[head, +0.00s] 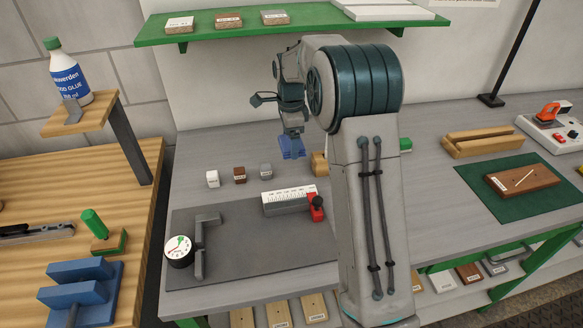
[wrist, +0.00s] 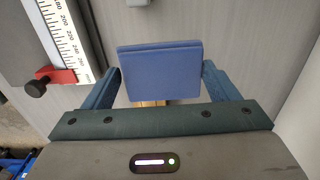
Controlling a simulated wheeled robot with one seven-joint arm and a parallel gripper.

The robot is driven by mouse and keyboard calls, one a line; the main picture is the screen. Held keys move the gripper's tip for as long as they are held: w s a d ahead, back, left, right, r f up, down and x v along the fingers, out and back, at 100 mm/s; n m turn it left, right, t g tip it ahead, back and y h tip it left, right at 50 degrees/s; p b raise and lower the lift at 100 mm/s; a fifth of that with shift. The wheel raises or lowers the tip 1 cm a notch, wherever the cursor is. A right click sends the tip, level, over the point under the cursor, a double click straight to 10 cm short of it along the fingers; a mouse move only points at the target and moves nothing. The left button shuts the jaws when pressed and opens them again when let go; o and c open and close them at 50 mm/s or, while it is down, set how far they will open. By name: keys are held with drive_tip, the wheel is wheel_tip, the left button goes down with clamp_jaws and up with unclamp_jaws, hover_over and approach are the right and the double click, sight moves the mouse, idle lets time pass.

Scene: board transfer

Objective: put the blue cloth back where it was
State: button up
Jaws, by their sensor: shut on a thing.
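The blue cloth (wrist: 160,68) shows in the wrist view as a flat, folded blue rectangle between the two blue fingers of my gripper (wrist: 162,85). My gripper is shut on it. A narrow tan, wood-like strip (wrist: 150,103) shows below its near edge; I cannot tell what that belongs to. In the head view my gripper (head: 292,149) points down above the back of the grey bench, behind the small blocks.
The grey bench (head: 225,145) holds small blocks (head: 239,175), a scale with a red slider (head: 288,200) and a round dial gauge (head: 179,250) on a dark mat. A green shelf (head: 240,32) hangs above. A green mat (head: 480,206) bears a brown board. My arm hides the bench's middle.

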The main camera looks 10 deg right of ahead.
sight(291, 169)
drive_tip(key=shift+f+p, duration=0.4)
drive_tip(key=shift+f, duration=3.65)
drive_tip(key=o, duration=0.8)
wheel_tip(291, 169, up, 12)
drive_tip(key=shift+r+b, duration=0.1)
drive_tip(key=shift+b, duration=0.35)
drive_tip(key=s+r+n+t, duration=0.1)
drive_tip(key=s+r+n, duration=0.3)
drive_tip(key=s, duration=0.5)
drive_tip(key=s+r+n+t, duration=0.1)
drive_tip(key=s+r+n, duration=0.1)
drive_tip(key=s+n, duration=0.45)
drive_tip(key=s+f+n, duration=0.1)
drive_tip(key=s+n, duration=0.1)
drive_tip(key=s, duration=0.4)
drive_tip(key=s+f+n, duration=0.1)
drive_tip(key=s+n, duration=0.2)
drive_tip(key=s, duration=0.2)
drive_tip(key=s+f+n+t, duration=0.1)
drive_tip(key=s+n, duration=0.1)
drive_tip(key=s, duration=0.4)
drive_tip(key=shift+s+d+f+n, duration=0.1)
drive_tip(key=shift+s+f+n, duration=0.2)
drive_tip(key=shift+s+n, duration=0.05)
